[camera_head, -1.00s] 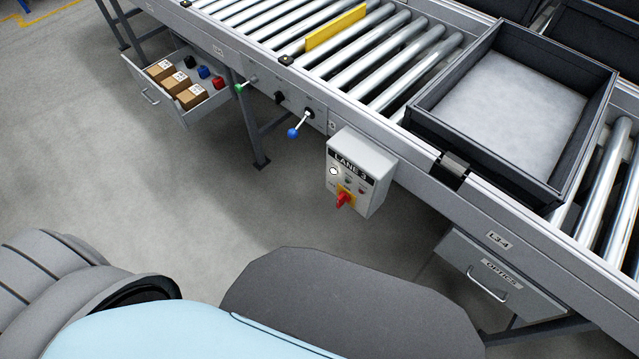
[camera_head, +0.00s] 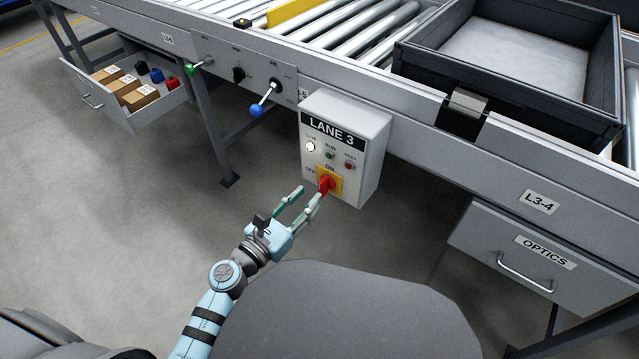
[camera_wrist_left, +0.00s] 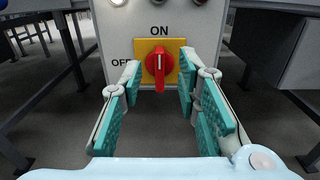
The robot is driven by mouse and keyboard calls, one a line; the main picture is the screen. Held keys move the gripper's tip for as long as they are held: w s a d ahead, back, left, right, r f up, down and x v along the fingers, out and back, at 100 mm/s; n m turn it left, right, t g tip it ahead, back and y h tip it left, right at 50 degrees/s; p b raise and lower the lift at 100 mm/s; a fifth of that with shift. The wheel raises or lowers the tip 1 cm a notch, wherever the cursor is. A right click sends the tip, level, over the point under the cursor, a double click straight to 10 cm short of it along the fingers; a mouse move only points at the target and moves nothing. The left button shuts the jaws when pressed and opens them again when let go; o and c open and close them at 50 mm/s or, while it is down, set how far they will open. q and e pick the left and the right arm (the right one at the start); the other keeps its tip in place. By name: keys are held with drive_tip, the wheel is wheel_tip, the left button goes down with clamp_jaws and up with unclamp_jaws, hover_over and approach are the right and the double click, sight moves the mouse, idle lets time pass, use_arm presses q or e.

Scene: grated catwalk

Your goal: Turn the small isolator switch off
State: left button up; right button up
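The small isolator switch is a red rotary handle (camera_head: 326,184) on a yellow plate, low on the front of the grey LANE 3 box (camera_head: 345,125). In the left wrist view the red handle (camera_wrist_left: 159,66) stands upright, its white mark pointing up at ON; OFF is printed to its left. My left gripper (camera_head: 303,195) is in front of the switch. In the wrist view its fingers (camera_wrist_left: 160,85) are spread, one on each side of the handle, with gaps between; they do not appear to touch it. My right gripper is not in view.
A blue-knobbed lever (camera_head: 257,109) and a green-knobbed lever (camera_head: 192,68) stick out left of the box. An open drawer (camera_head: 150,110) with cartons is at the left. The OPTICS drawer (camera_head: 535,262) is shut at right. A black tray (camera_head: 600,135) sits on the rollers.

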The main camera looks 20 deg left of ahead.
sight(320, 185)
use_arm(q)
drive_tip(key=x, duration=0.5)
drive_tip(key=shift+w+d, duration=0.1)
drive_tip(key=shift+w, duration=0.3)
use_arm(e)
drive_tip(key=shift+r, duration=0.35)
use_arm(q)
clamp_jaws()
